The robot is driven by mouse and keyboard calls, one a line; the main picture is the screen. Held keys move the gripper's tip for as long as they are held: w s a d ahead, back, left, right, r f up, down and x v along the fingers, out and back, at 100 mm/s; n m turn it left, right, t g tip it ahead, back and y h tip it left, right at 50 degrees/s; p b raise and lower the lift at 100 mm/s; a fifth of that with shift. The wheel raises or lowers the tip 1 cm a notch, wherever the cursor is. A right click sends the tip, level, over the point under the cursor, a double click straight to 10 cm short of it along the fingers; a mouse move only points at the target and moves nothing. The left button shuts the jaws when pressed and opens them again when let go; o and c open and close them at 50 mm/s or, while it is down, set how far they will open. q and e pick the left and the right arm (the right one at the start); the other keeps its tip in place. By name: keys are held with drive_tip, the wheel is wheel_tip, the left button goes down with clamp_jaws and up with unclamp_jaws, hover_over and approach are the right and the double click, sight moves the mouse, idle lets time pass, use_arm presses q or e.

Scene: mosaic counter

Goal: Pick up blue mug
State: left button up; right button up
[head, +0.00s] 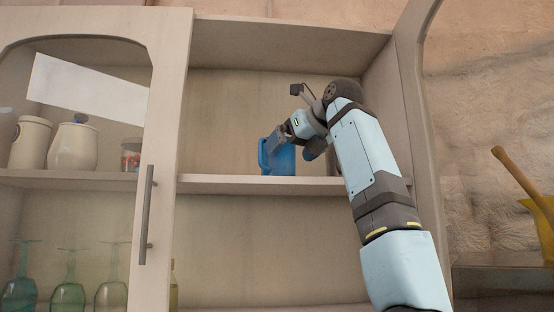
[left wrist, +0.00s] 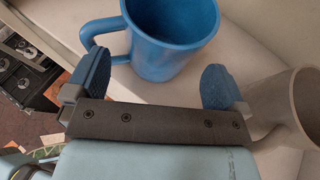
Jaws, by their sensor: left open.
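The blue mug (head: 277,160) stands upright on the cabinet shelf in the head view. In the left wrist view the mug (left wrist: 165,55) shows large, with its open top visible and its handle toward the left. My left gripper (head: 290,138) is at the mug, partly in front of its upper right side. In the left wrist view the open gripper (left wrist: 155,80) has one blue-padded finger by the handle and the other right of the mug body. The near part of the mug lies between the fingers; I cannot tell whether they touch it. My right gripper is not in view.
A beige cup-like vessel (left wrist: 287,105) is close to the right finger. The shelf edge (head: 225,184) runs below the mug. The left cabinet door (head: 165,100) has glass, with jars (head: 70,147) and glasses (head: 68,295) behind it. The shelf left of the mug is clear.

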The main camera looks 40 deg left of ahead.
sight(289, 153)
use_arm(q)
drive_tip(key=x, duration=0.4)
drive_tip(key=shift+w+f+p, duration=0.1)
drive_tip(key=shift+w+p, duration=0.05)
drive_tip(key=shift+p, duration=0.15)
drive_tip(key=shift+d, duration=0.25)
drive_tip(key=c, duration=0.6)
drive_tip(key=shift+c, duration=1.4)
drive_tip(key=shift+r, duration=0.2)
wheel_tip(289, 153, up, 10)
